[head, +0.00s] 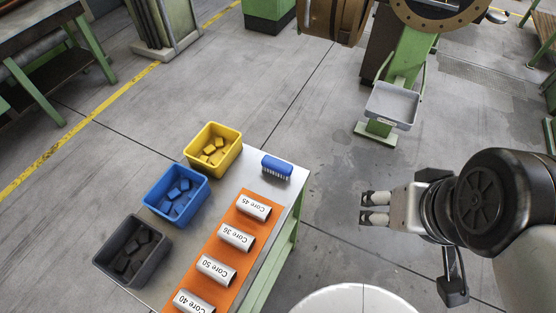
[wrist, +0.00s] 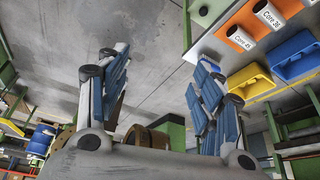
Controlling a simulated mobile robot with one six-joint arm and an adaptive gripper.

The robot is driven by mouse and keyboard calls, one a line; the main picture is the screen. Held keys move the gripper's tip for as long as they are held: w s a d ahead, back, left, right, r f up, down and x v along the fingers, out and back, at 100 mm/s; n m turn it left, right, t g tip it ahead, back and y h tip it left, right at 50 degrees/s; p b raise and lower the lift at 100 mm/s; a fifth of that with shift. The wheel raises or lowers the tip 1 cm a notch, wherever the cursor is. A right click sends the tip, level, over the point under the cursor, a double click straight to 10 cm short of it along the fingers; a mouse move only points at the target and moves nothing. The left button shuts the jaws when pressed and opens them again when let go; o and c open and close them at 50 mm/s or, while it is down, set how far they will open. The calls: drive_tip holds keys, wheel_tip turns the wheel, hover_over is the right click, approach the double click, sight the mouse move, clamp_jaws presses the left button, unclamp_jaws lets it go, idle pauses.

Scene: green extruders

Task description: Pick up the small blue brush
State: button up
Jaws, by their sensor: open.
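The small blue brush (head: 277,167) lies on the far right corner of the table (head: 291,184) in the head view, with its pale bristles facing the near side. My gripper (head: 375,208) is to the right of the table in the head view, apart from the brush, with its two fingers pointing left. It is open and empty.
Yellow (head: 213,149), blue (head: 176,195) and dark grey (head: 132,251) bins with blocks line the table's left side. An orange mat (head: 233,255) holds several labelled white cores (head: 236,237). A grey tray (head: 392,106) stands beyond. Floor between table and gripper is clear.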

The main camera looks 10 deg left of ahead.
sight(277, 163)
drive_tip(key=shift+o, duration=0.6)
